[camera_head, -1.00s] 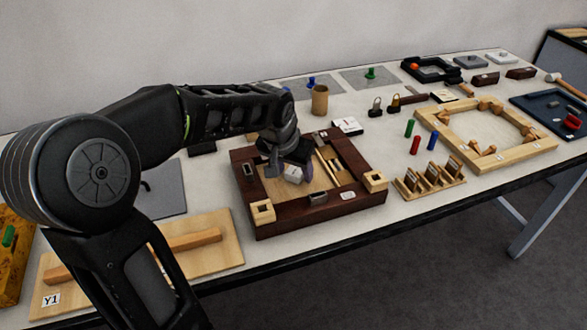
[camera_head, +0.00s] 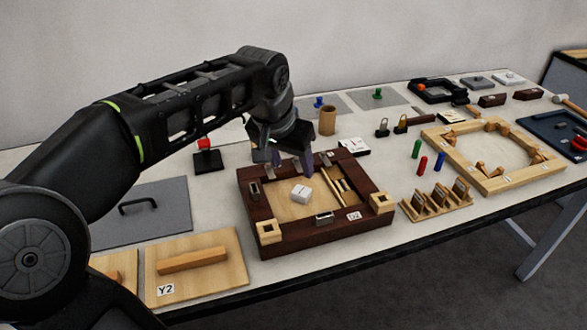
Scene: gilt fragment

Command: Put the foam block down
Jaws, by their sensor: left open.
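A small white block (camera_head: 301,193), which I take to be the foam block, lies on the light wooden floor inside the dark brown frame (camera_head: 313,235). My left gripper (camera_head: 292,165) is above the back part of that frame, behind and above the block. Its jaws are open, point downward and hold nothing. The gripper is apart from the block. My right gripper is out of view.
Light wooden sticks (camera_head: 334,186) lie right of the block in the frame. A tan cup (camera_head: 327,120) stands behind it. A board with a wooden bar (camera_head: 193,260) lies front left, a grey plate with a handle (camera_head: 140,208) behind it. A peg rack (camera_head: 437,200) is right.

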